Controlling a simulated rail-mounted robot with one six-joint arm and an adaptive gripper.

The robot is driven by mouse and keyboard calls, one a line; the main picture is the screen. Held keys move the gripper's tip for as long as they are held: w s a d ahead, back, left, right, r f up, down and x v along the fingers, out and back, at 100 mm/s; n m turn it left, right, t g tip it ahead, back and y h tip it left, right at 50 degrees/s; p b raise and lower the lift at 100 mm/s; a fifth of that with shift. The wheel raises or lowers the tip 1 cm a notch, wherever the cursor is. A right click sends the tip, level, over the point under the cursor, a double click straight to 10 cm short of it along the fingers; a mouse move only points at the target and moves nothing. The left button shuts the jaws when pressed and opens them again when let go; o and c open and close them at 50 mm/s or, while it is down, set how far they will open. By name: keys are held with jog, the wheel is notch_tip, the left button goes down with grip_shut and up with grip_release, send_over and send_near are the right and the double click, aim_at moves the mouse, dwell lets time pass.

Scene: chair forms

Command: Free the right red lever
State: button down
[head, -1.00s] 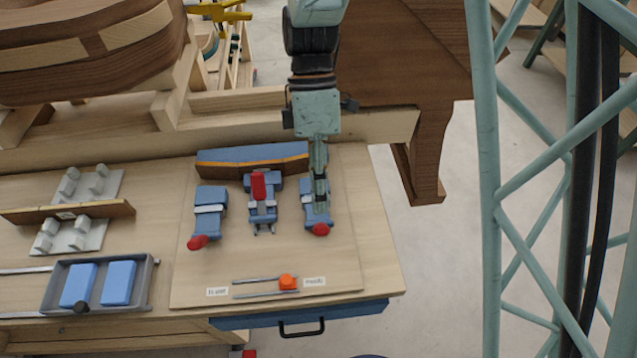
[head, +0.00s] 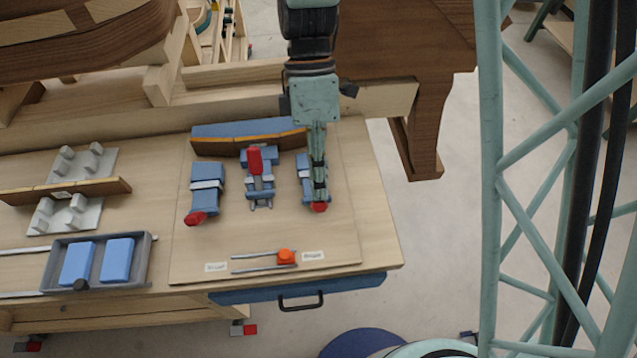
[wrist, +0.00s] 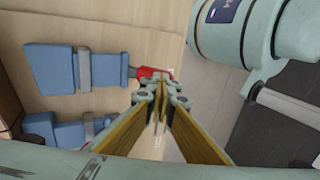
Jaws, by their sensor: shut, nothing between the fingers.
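The right red lever (head: 320,207) lies at the front end of the right blue clamp (head: 307,172) on the wooden board. My gripper (head: 319,196) hangs over this clamp, its fingers pointing down at the lever. In the wrist view the closed fingertips (wrist: 160,88) are right beside the red lever (wrist: 150,73) and partly cover it; I cannot tell whether they touch. The fingers hold nothing. The middle clamp's red lever (head: 255,160) stands up. The left clamp's red lever (head: 196,218) lies toward the front.
A blue-topped curved wooden piece (head: 247,138) lies behind the clamps. An orange knob (head: 286,257) sits on a slide track in front. A grey tray (head: 144,262) with blue blocks is at the left. The board (head: 340,235) is clear between clamps and track.

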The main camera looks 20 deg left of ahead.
jog(key=shift+s+d+f, duration=0.25)
jog(key=shift+s+f, duration=0.05)
jog(key=shift+s, duration=0.05)
jog(key=shift+w+a+r, duration=0.1)
jog(key=shift+w+a+r+p, duration=0.2)
jog(key=shift+w+r+p, duration=0.15)
jog(key=shift+w+r, duration=0.05)
jog(key=w+p+v, duration=0.1)
jog(key=v, duration=1.2)
jog(key=shift+a+f, duration=0.25)
jog(key=shift+f, duration=0.05)
